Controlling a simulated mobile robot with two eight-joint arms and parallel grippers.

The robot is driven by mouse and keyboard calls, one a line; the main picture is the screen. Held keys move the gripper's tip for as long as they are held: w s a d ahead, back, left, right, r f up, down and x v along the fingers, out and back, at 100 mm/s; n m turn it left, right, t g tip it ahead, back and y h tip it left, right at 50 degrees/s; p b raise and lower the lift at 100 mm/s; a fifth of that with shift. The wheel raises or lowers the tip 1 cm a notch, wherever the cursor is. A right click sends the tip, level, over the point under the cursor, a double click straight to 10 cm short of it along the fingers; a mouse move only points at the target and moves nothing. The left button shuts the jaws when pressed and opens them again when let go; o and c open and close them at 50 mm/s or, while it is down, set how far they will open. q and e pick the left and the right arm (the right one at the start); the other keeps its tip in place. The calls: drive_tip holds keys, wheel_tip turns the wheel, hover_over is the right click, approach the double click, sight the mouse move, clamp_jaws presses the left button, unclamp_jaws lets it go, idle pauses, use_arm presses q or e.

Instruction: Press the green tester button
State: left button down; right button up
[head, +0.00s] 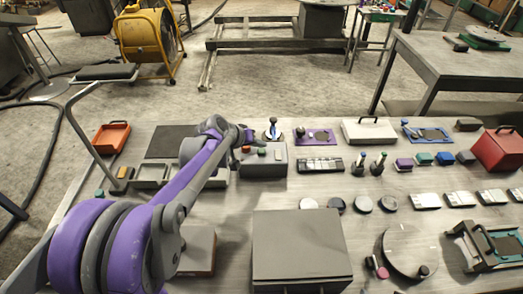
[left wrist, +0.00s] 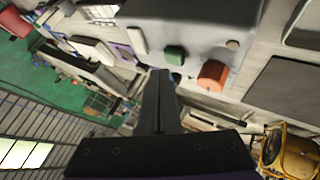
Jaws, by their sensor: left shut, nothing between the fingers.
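The grey tester box (head: 264,165) stands on the table just beyond my left arm. Its top carries a red button (head: 246,149) and a green button (head: 262,152). In the left wrist view the box (left wrist: 195,28) fills the top, with the green button (left wrist: 174,54) beside the larger orange-red button (left wrist: 212,75). My left gripper (head: 246,136) is shut and empty, close to the box's button side. In the left wrist view its fingertips (left wrist: 160,72) appear just beside the green button; I cannot tell whether they touch. My right gripper is not in view.
A purple plate (head: 314,136) and a dark keyed block (head: 320,165) lie right of the tester box. A large grey box (head: 300,250) stands nearer me. A red tray (head: 111,136) is at the far left. Several small parts crowd the table's right side.

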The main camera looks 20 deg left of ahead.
sight(259, 153)
use_arm(q)
drive_tip(key=shift+f, duration=0.4)
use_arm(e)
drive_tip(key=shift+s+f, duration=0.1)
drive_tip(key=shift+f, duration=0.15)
use_arm(q)
drive_tip(key=shift+f+b, duration=0.45)
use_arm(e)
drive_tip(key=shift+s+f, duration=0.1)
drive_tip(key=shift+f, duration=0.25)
use_arm(q)
drive_tip(key=shift+r, duration=0.1)
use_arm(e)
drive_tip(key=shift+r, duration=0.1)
use_arm(q)
drive_tip(key=shift+r+p, duration=0.55)
drive_tip(key=shift+r, duration=0.25)
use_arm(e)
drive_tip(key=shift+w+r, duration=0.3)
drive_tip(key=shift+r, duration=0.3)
